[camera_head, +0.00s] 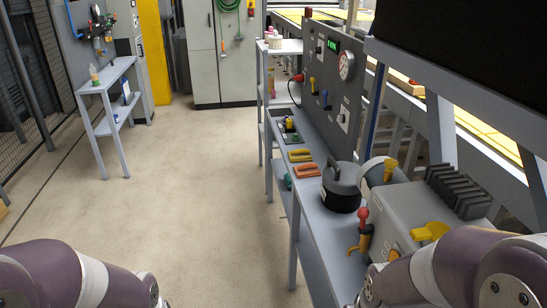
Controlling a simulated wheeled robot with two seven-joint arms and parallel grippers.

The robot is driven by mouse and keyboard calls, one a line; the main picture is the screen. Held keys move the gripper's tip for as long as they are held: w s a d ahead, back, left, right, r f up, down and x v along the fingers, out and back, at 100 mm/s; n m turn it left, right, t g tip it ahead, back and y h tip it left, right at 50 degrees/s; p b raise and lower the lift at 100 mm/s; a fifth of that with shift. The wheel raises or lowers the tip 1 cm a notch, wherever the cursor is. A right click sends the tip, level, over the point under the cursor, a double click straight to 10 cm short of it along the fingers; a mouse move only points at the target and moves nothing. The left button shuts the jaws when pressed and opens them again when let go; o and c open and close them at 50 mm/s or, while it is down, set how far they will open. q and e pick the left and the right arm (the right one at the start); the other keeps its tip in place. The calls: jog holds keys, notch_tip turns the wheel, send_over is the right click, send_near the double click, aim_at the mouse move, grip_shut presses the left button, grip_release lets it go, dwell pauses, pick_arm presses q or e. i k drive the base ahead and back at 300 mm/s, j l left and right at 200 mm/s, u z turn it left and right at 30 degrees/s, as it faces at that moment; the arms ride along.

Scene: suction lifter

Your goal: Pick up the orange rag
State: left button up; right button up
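A small orange item (306,170), which looks like the orange rag, lies on the grey workbench (318,232) right of centre. It sits behind a dark round pot-like thing with a handle (340,187). A similar yellow item (300,155) lies just beyond it. The orange item is small here, so its folds cannot be made out. My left arm shows at the bottom left and my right arm at the bottom right, both well short of the orange item. Neither gripper is in view.
A grey machine (400,210) with a yellow knob and red-handled valve stands on the bench's near end. A gauge panel (335,85) rises along the bench's right side. A small shelf table (108,85) stands at left. The floor (190,190) between is clear.

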aim_at(310, 169)
jog(key=i+j, duration=0.1)
jog(key=i, duration=0.4)
jog(key=i+j, duration=0.15)
jog(key=i, duration=0.35)
jog(key=i+j, duration=0.1)
jog(key=i, duration=0.4)
jog(key=i+j, duration=0.15)
jog(key=i, duration=0.35)
jog(key=i+j+z, duration=0.15)
jog(key=i+z, duration=0.25)
jog(key=i+j+z, duration=0.75)
jog(key=l, duration=0.1)
